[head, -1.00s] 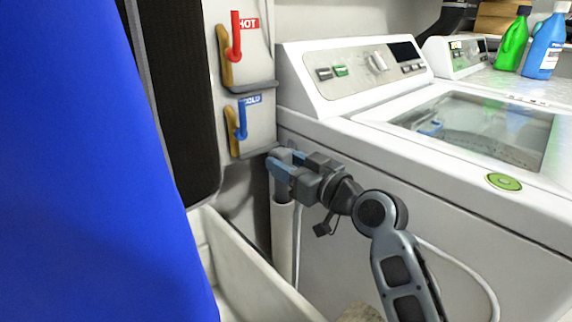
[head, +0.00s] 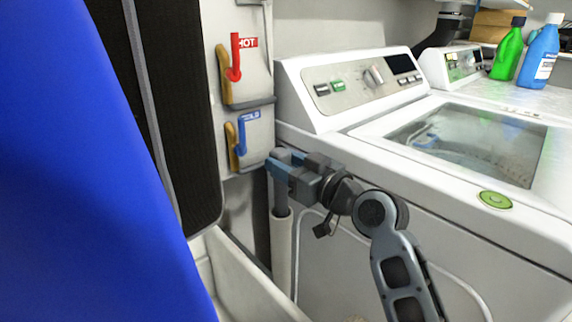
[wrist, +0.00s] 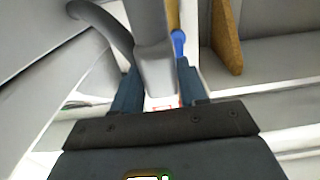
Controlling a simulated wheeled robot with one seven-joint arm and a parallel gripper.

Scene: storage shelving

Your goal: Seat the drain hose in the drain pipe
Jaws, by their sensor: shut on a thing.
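My gripper (head: 279,162) is shut on the grey drain hose (head: 281,196), beside the left front corner of the near washer. Below the fingers, a short length of hose runs down to the mouth of the pale upright drain pipe (head: 282,252). The hose appears to enter that mouth, but I cannot tell how deep. In the wrist view, the grey hose (wrist: 154,65) lies between my two blue fingers, and a darker grey curved length shows at upper left. The pipe is not clear in the wrist view.
The near washer (head: 400,180) stands right of the pipe, close to my arm. Red (head: 235,58) and blue (head: 241,135) valve handles are on the wall above. A pale basin (head: 245,285) lies to the lower left. A large blue surface (head: 80,180) fills the left side.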

